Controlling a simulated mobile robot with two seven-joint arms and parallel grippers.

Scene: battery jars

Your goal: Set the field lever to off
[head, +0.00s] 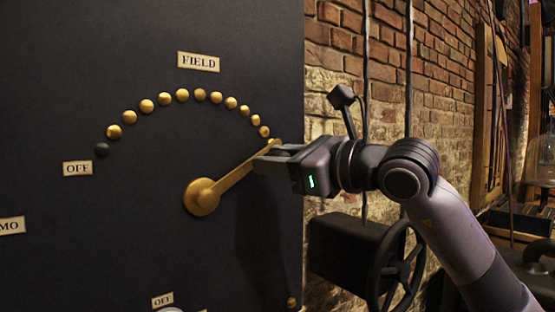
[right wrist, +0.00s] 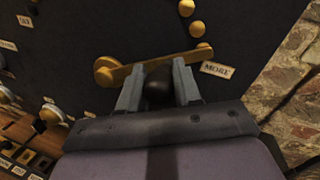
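The field lever (head: 232,179) is a brass arm on a round hub, on a black panel under the FIELD label (head: 198,62). It points up and right, toward the right end of an arc of brass studs. The dark stud (head: 102,150) by the OFF label (head: 77,168) is at the arc's left end. My right gripper (head: 268,160) is at the lever's outer part. In the right wrist view its fingers (right wrist: 158,82) are on both sides of the lever's dark handle (right wrist: 157,92), which fills the gap. The lever's tip points near a MORE label (right wrist: 216,70). My left gripper is not in view.
A dark box with a handwheel (head: 396,265) is below my right arm, in front of a brick wall (head: 440,60). Other labels and knobs (right wrist: 52,113) are lower left on the panel. The panel face left of the lever, under the arc, is clear.

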